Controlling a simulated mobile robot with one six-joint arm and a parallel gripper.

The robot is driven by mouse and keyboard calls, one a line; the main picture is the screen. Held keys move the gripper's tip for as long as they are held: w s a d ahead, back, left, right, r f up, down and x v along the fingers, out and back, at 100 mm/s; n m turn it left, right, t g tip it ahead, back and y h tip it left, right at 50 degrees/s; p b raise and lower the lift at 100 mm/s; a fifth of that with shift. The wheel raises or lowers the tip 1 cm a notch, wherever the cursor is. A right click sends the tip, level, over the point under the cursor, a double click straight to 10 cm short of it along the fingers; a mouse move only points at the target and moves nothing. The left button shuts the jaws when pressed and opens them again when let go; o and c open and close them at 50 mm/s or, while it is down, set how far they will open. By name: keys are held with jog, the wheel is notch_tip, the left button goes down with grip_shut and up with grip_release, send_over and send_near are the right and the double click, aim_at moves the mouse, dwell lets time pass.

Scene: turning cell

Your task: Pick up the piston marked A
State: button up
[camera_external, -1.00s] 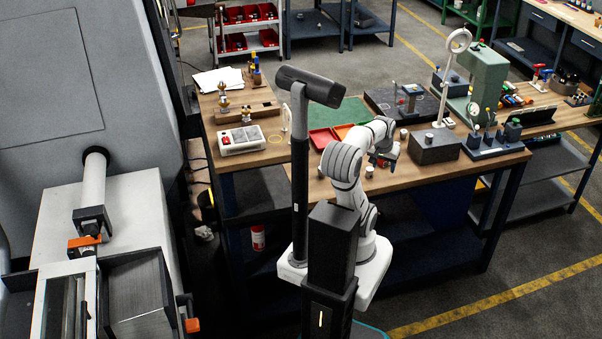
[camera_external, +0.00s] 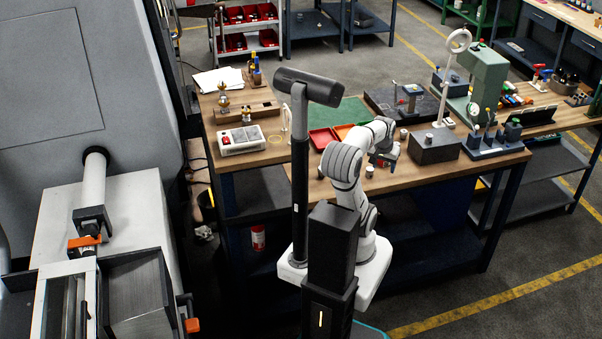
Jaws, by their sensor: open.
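My gripper (camera_external: 381,161) is open at the end of my white arm, low over the front part of the wooden bench (camera_external: 290,183). A small silver cylinder (camera_external: 370,171), which looks like a piston, stands on the bench just below and left of the gripper. Another small silver cylinder (camera_external: 404,134) stands behind and right of the gripper, left of a dark block. The letters on them are too small to read, so I cannot tell which is marked A. My arm hides part of the bench.
A dark block (camera_external: 434,148) stands right of my gripper. A blue-grey fixture (camera_external: 492,149) is at the bench's right end. A white box (camera_external: 241,141) is on the left.

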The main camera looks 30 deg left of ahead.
jog(key=shift+o, duration=0.5)
jog(key=m+t+b, duration=0.1)
jog(key=b, duration=0.2)
send_over(397, 143)
jog(key=s+a, duration=0.1)
jog(key=s, duration=0.2)
notch_tip(397, 143, down, 13)
jog(key=p+x, duration=0.1)
jog(key=x, duration=0.1)
jog(key=p+x, duration=0.1)
jog(key=x, duration=0.2)
jog(key=d+x, duration=0.1)
jog(key=x, duration=0.2)
jog(key=shift+s+f+p, duration=0.15)
jog(key=shift+p, duration=0.25)
jog(key=c, duration=1.1)
